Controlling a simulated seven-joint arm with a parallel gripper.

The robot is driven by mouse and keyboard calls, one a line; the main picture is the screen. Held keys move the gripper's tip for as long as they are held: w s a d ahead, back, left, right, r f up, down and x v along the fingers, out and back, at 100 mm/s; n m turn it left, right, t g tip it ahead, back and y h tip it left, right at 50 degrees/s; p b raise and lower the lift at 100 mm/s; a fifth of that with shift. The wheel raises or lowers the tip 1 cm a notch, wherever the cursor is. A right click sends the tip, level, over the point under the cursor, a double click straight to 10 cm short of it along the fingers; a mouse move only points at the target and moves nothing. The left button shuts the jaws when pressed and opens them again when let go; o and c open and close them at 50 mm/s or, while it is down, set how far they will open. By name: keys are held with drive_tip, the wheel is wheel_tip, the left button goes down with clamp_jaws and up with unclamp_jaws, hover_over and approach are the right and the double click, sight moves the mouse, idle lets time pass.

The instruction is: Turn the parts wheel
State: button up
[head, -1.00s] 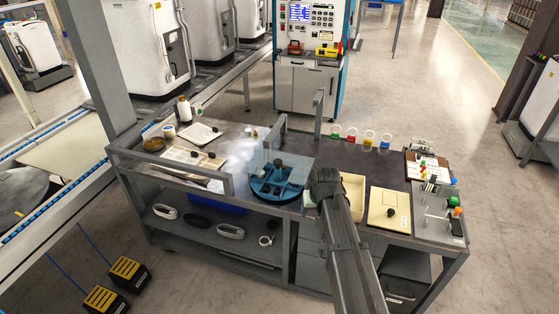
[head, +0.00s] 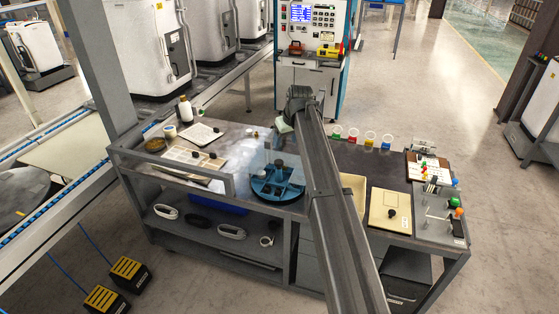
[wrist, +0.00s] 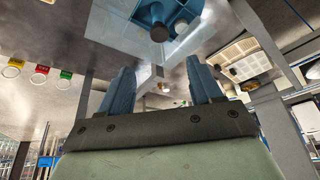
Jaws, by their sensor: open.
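The parts wheel (head: 264,189) is a blue round tray with compartments and a dark knob (head: 280,163) on top. It sits on the bench behind a clear panel, and my arm stands just right of it. In the wrist view the blue wheel (wrist: 172,12) shows only in part at the top edge, with the knob (wrist: 159,32) below it. My gripper (wrist: 161,75) is open, with two blue fingers apart and nothing between them. In the head view it is beyond the wheel, above the bench's far side, and apart from the knob; its fingertips are hard to make out.
A cream bin (head: 355,182) is partly hidden by my arm.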

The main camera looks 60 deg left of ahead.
sight(279, 162)
drive_tip(key=x, duration=1.3)
drive_tip(key=shift+a+f, duration=0.15)
drive_tip(key=shift+f, duration=0.05)
clamp_jaws()
idle(0.4)
